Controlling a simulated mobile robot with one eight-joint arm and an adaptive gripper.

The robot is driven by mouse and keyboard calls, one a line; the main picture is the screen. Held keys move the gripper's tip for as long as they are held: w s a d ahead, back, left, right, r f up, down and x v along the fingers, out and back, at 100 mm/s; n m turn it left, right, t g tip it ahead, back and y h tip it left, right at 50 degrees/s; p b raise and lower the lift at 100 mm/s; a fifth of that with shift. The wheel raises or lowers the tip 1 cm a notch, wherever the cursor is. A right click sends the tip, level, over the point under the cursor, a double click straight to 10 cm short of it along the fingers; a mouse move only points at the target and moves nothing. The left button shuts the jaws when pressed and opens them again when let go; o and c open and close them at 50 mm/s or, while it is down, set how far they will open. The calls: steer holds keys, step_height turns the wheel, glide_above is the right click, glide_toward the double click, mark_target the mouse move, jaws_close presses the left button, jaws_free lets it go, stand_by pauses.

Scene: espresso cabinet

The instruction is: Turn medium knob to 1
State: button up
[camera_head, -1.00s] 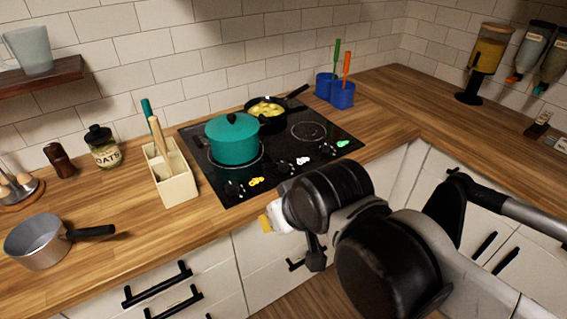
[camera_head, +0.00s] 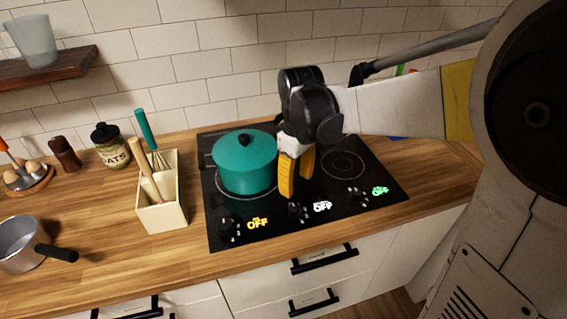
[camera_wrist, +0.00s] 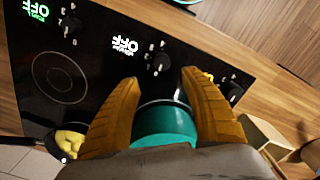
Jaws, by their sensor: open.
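The black cooktop (camera_head: 270,225) has three knobs along its front edge. The middle knob (camera_head: 297,211) has a white OFF label beside it. The left knob (camera_head: 229,230) has an orange OFF label and the right knob (camera_head: 357,195) a green one. My gripper (camera_head: 296,186) has yellow fingers, is open and empty, and hangs over the cooktop behind the middle knob. In the wrist view my open fingertips (camera_wrist: 160,77) are spread apart, with the middle knob (camera_wrist: 160,62) just beyond the gap between them. I see no contact with it.
A teal lidded pot (camera_head: 244,165) stands on the cooktop left of my gripper. It also shows between my fingers in the wrist view. A pan with yellow food (camera_wrist: 68,142) shows at lower left there. A utensil holder (camera_head: 163,207) stands left of the cooktop.

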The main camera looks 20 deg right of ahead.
mark_target(295, 207)
step_height(295, 207, down, 10)
steer(key=b, duration=0.4)
steer(key=shift+s+a+f, duration=0.15)
steer(key=shift+f, duration=0.05)
jaws_close()
